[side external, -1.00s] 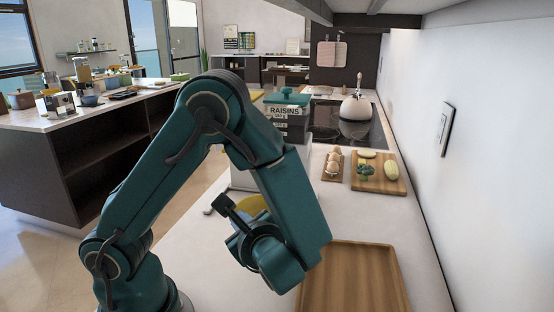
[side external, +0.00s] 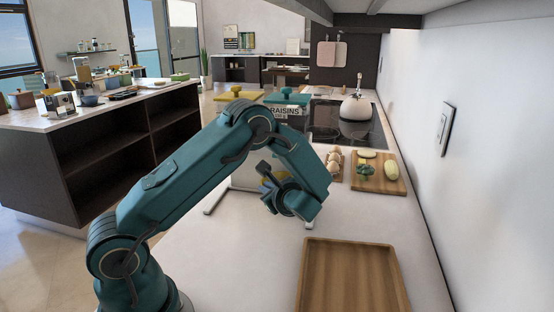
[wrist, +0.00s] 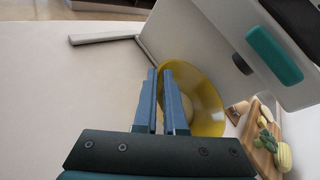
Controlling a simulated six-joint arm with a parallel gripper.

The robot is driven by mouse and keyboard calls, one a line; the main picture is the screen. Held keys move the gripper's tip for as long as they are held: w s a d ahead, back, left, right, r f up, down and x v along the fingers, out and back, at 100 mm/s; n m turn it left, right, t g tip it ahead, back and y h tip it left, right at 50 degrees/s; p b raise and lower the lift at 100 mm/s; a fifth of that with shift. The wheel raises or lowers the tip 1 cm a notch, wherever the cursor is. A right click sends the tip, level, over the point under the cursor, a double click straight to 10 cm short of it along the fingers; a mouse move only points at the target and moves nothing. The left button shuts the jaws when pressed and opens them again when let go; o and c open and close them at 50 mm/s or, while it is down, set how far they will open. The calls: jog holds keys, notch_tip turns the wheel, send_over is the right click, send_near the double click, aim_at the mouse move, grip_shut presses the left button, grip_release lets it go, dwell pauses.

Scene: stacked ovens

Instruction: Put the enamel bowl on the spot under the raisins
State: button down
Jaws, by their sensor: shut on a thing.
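The yellow enamel bowl (wrist: 207,100) is in the wrist view, tilted with its inside partly facing the camera. My gripper (wrist: 160,70) has its two blue fingers shut on the bowl's near rim. In the side external view my gripper (side external: 268,178) is over the counter, in front of a pale box-like unit; only a sliver of yellow shows there, the rest hidden by the arm. The raisins container (side external: 285,111), dark with a teal lid and a RAISINS label, stands behind my arm. The spot under it is hidden in the side external view.
A container with a yellow lid (side external: 238,96) stands left of the raisins. A wooden tray (side external: 352,246) lies at the front right. Eggs (side external: 334,160) and a vegetable board (side external: 370,184) are at the right. Grey bars (wrist: 105,38) stick out from the unit. The counter's front left is clear.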

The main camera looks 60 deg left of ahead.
notch_tip(320, 180, down, 3)
jog(key=shift+f, duration=0.2)
jog(key=shift+w+a+f, duration=0.1)
jog(key=shift+w+f, duration=0.05)
jog(key=shift+f, duration=0.05)
jog(key=c, duration=1)
grip_release()
jog(key=shift+f, duration=0.1)
